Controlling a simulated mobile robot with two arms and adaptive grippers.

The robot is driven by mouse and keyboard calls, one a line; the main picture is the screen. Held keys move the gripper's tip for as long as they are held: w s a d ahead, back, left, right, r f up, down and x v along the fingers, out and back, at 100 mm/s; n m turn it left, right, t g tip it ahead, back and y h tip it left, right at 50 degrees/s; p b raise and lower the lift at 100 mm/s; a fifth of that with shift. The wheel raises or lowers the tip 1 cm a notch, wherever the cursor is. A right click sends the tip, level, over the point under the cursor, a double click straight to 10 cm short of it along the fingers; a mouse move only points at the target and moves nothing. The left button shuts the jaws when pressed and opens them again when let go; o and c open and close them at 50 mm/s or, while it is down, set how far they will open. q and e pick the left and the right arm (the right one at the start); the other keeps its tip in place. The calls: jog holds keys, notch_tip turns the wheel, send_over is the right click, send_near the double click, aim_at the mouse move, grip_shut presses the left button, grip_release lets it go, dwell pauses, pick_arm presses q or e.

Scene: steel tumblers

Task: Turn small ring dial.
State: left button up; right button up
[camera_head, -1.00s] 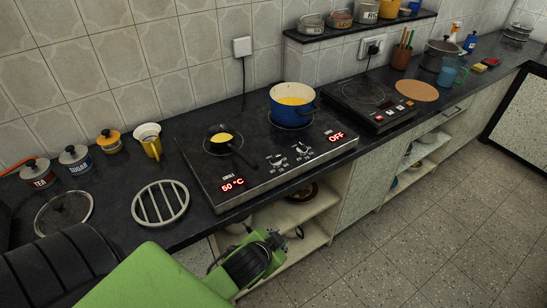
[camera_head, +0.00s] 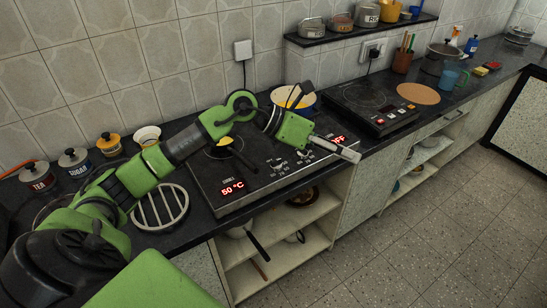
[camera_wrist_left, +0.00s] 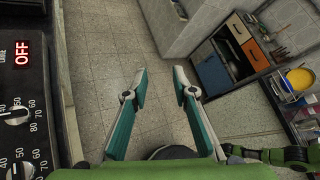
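The black cooktop (camera_head: 213,190) lies on the counter with two dials, a left dial (camera_head: 277,162) beside the 50 °C display (camera_head: 232,187) and a right dial (camera_head: 302,157) partly behind my left gripper. The OFF display (camera_head: 339,139) is partly covered by the gripper. My left gripper (camera_head: 350,153) hovers over the cooktop's right front edge, its fingers pointing right and outward. In the left wrist view its fingers (camera_wrist_left: 161,80) are apart with nothing between them. Two dials (camera_wrist_left: 15,115) show there at the left, beside the gripper. My right gripper is not seen.
A small pan with yellow contents (camera_head: 224,141) sits on the left ring. A pot (camera_head: 292,98) at the right ring stands behind my left wrist. A second cooktop (camera_head: 372,101) is to the right. The floor (camera_head: 400,240) in front is clear.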

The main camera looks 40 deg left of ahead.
pick_arm(q)
jog(key=a+f+g+y, duration=0.15)
jog(key=a+y, duration=0.35)
jog(key=a, duration=0.7)
jog(key=y, duration=0.4)
send_near(275, 161)
jog(key=shift+g, duration=0.55)
jog(key=p+x, duration=0.1)
jog(key=x, duration=0.3)
jog(key=w+p+x, duration=0.1)
jog(key=x, duration=0.3)
jog(key=shift+r+p, duration=0.15)
jog(key=shift+p, duration=0.2)
jog(key=shift+n, duration=0.3)
grip_shut()
